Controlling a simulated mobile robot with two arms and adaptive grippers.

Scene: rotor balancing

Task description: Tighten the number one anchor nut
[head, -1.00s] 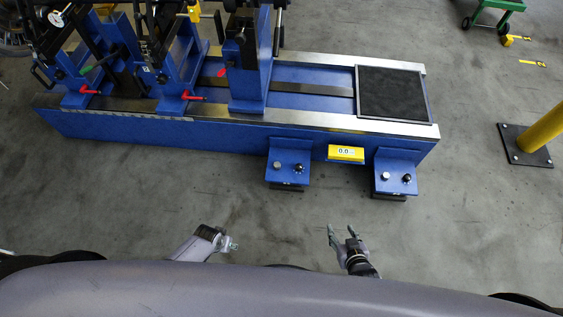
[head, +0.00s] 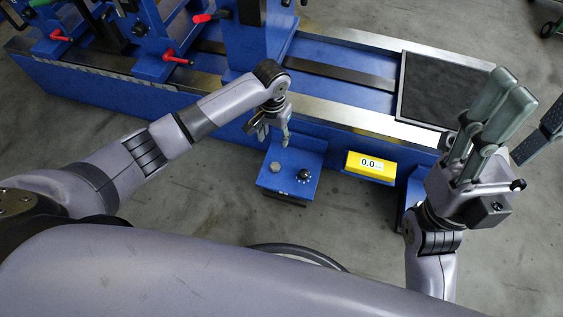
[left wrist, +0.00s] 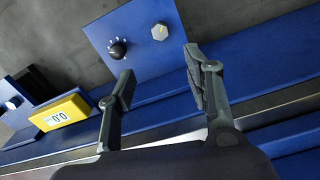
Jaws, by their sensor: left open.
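A blue bracket (head: 302,156) on the near side of the machine bed carries a pale hex nut (head: 274,166) and a black dial knob (head: 304,175). I see no number on it. My left gripper (head: 275,136) is open and empty, pointing down just behind the bracket. In the left wrist view the nut (left wrist: 159,32) and knob (left wrist: 117,49) lie beyond the parted fingers (left wrist: 160,85), apart from them. The nut is nearer the right finger. My right gripper (head: 532,98) is raised at the right, open and empty. It largely hides the second bracket.
A yellow display (head: 370,166) reading 0.0 is on the bed's front, right of the bracket. A black mat (head: 440,85) lies on the bed. Blue stands with red handles (head: 177,60) rise at the back left.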

